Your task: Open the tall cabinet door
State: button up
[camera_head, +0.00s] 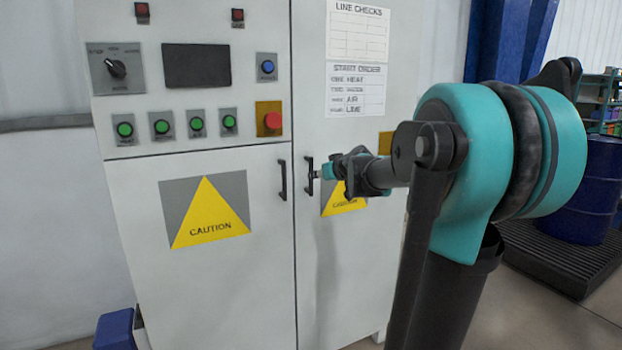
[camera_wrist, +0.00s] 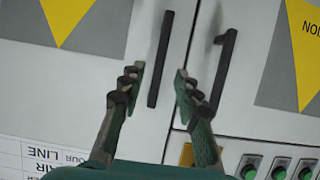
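The tall cabinet door (camera_head: 352,250) is the white right-hand door, and it looks closed. Its dark vertical handle (camera_head: 308,164) is near the door's left edge. My gripper (camera_head: 317,174) is at this handle in the head view, reaching in from the right. In the wrist view, which is turned upside down, my gripper (camera_wrist: 159,72) is open, with one finger on each side of the tall door's handle (camera_wrist: 161,45). Gaps show between the handle and both fingers. I cannot tell how deep the handle sits between them.
A second dark handle (camera_head: 282,180) on the lower left door (camera_head: 240,280) is close by; it also shows beside my right finger in the wrist view (camera_wrist: 224,65). A control panel (camera_head: 190,90) with several buttons is above that door. A blue barrel (camera_head: 597,190) stands at the right.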

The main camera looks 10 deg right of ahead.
jog(key=x, duration=0.6)
jog(key=shift+w+a+f, duration=0.1)
jog(key=shift+w+f, duration=0.05)
jog(key=shift+w, duration=0.2)
jog(key=shift+c, duration=0.6)
grip_shut()
